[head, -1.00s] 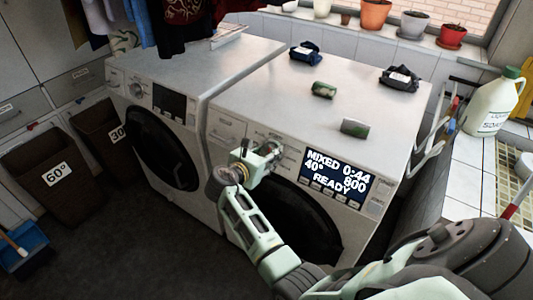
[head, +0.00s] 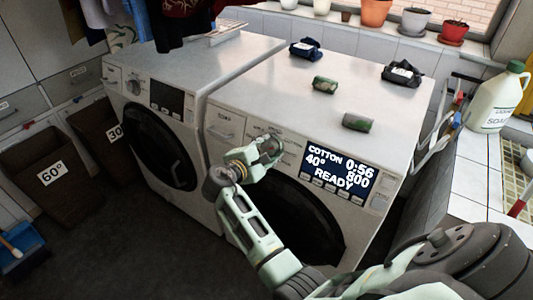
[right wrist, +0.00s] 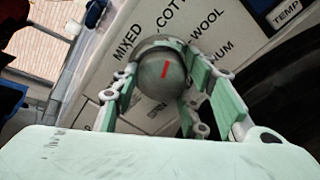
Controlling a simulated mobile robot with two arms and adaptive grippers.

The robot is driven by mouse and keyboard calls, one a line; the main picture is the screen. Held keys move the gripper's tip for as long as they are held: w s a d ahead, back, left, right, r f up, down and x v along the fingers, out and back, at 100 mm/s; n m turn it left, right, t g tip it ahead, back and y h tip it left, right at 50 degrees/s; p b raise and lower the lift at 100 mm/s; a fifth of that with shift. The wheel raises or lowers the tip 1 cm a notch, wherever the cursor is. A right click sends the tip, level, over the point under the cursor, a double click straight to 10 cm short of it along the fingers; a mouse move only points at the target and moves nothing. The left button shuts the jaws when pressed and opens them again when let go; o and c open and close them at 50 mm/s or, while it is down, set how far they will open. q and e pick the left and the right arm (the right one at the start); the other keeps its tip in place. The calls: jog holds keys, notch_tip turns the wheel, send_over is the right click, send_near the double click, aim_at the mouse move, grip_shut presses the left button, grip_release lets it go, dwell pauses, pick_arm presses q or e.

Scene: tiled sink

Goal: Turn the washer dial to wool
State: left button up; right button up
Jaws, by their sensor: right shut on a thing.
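The right-hand washer (head: 265,75) has a lit display (head: 340,171) reading COTTON, 0:56, 40°, 800, READY. My right gripper (head: 268,150) is at the panel left of the display and covers the dial in the head view. In the right wrist view the round grey dial (right wrist: 160,76) sits between the green fingers of the gripper, which is shut on it. The WOOL label (right wrist: 208,22) is to the right of COTTON, and MIXED (right wrist: 127,38) is to the left. My left gripper is out of view.
A second washer (head: 190,60) stands to the left. Dark cloth bundles (head: 407,73) and small green items (head: 324,83) lie on the right washer's top. A soap jug (head: 495,100) stands on the tiled counter at right. Laundry baskets (head: 45,165) stand on the floor at left.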

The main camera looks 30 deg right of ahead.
jog(key=m+b, duration=0.2)
jog(key=m, duration=0.1)
jog(key=shift+w+a+m+b, duration=0.1)
jog(key=shift+m+b, duration=0.2)
jog(key=shift+m, duration=0.1)
jog(key=shift+r+m, duration=0.2)
jog(key=shift+m, duration=0.1)
jog(key=o, duration=0.9)
jog(key=shift+w, duration=0.1)
jog(key=shift+c, duration=0.2)
jog(key=shift+o, duration=1.1)
jog(key=shift+f, duration=0.1)
